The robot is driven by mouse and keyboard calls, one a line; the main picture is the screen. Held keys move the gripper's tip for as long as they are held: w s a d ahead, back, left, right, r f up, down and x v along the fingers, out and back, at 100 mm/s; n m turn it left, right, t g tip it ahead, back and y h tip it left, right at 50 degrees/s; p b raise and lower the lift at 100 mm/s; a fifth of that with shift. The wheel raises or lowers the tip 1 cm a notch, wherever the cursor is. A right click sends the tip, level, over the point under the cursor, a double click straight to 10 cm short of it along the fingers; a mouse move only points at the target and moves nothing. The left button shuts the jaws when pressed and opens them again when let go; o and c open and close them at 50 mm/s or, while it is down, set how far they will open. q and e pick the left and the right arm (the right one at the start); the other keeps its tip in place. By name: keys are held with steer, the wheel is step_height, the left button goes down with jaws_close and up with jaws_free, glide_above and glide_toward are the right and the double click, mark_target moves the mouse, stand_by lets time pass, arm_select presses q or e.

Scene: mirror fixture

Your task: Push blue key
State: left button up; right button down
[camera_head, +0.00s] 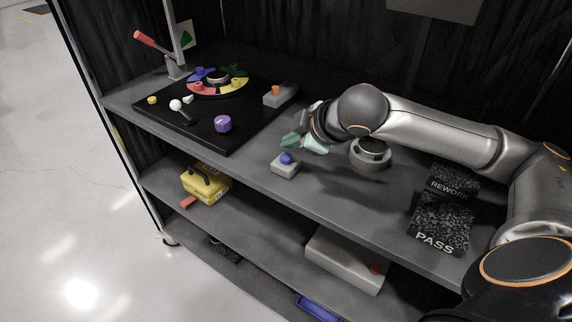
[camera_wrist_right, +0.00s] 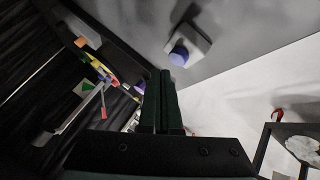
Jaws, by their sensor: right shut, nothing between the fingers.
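The blue key (camera_head: 287,158) is a round blue button on a small grey box (camera_head: 284,168) near the front edge of the shelf top. It also shows in the right wrist view (camera_wrist_right: 179,56), upper middle, on its pale box. My right gripper (camera_head: 291,140) is beside and just behind the blue key, apart from it as far as I can tell. In the right wrist view its fingers (camera_wrist_right: 162,75) are together with nothing between them, and the key lies just right of the fingertips. My left gripper does not show.
A black board (camera_head: 190,125) with a colored ring, a purple knob (camera_head: 223,124) and a white-tipped lever stands to the left. A grey box with an orange button (camera_head: 276,91) is behind. REWORK (camera_head: 453,182) and PASS (camera_head: 440,225) pads lie right. A lower shelf holds a yellow box (camera_head: 206,184).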

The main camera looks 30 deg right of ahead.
steer(key=shift+f, duration=0.3)
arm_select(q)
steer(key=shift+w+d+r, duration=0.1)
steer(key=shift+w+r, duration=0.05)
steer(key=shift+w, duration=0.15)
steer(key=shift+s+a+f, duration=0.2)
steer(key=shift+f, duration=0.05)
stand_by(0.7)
arm_select(e)
steer(key=shift+f, duration=0.15)
stand_by(0.5)
steer(key=shift+f, duration=0.25)
steer(key=shift+f, duration=0.55)
stand_by(0.6)
stand_by(0.3)
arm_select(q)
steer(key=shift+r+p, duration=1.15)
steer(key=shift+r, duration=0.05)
arm_select(e)
steer(key=shift+r, duration=0.95)
steer(key=shift+r, duration=0.1)
